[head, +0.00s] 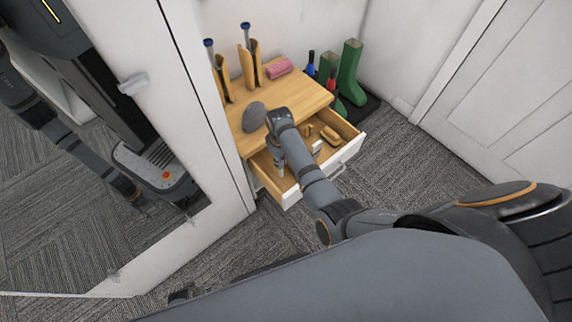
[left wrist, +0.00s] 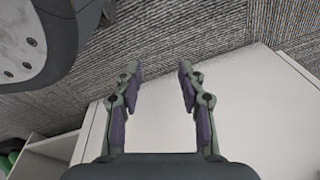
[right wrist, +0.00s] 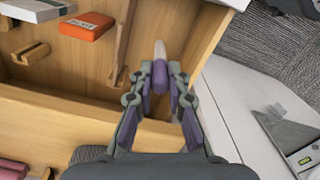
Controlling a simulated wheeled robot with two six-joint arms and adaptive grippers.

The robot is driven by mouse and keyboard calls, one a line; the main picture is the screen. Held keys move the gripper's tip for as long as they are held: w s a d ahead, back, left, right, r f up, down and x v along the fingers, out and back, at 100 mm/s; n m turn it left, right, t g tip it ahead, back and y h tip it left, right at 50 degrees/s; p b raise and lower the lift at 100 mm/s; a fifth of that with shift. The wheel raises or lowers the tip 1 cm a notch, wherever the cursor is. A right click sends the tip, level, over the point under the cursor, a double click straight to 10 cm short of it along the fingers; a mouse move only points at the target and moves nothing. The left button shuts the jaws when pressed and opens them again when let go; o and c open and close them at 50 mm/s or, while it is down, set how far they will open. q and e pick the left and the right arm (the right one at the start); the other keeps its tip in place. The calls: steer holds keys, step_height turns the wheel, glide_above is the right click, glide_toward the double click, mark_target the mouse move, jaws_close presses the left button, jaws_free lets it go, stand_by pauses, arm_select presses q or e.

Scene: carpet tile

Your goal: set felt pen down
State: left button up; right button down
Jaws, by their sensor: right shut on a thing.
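My right gripper (right wrist: 160,85) is shut on the felt pen (right wrist: 160,50), whose pale end sticks out beyond the fingertips. In the head view the right gripper (head: 279,170) reaches down into the left end of the open drawer (head: 292,197). In the right wrist view the pen is in the narrow space between a wooden divider (right wrist: 124,38) and the drawer's side wall. I cannot tell whether the pen touches the drawer floor. My left gripper (left wrist: 158,80) is open and empty, over a white surface and carpet.
The drawer also holds an orange-red box (right wrist: 87,26), a white box (right wrist: 40,9) and wooden pieces (right wrist: 30,52). On the cabinet top (head: 308,92) are a grey rounded object (head: 254,117) and a pink roll (head: 280,68). Green boots (head: 350,72) stand behind. A mirror (head: 100,190) fills the left.

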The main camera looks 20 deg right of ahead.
step_height(320, 180, down, 5)
steer(key=shift+f+b, duration=0.2)
steer(key=shift+b, duration=0.75)
arm_select(q)
steer(key=w+r, duration=0.1)
steer(key=w, duration=0.1)
steer(key=w+d+r, duration=0.1)
steer(key=r, duration=0.1)
steer(key=shift+w+d+r, duration=0.15)
steer(key=shift+w+r, duration=0.15)
steer(key=shift+w, duration=0.1)
arm_select(e)
steer(key=c, duration=1.8)
jaws_free()
steer(key=shift+f, duration=0.1)
arm_select(q)
steer(key=shift+r, duration=0.1)
arm_select(e)
steer(key=o, duration=0.5)
arm_select(q)
steer(key=shift+w, duration=0.1)
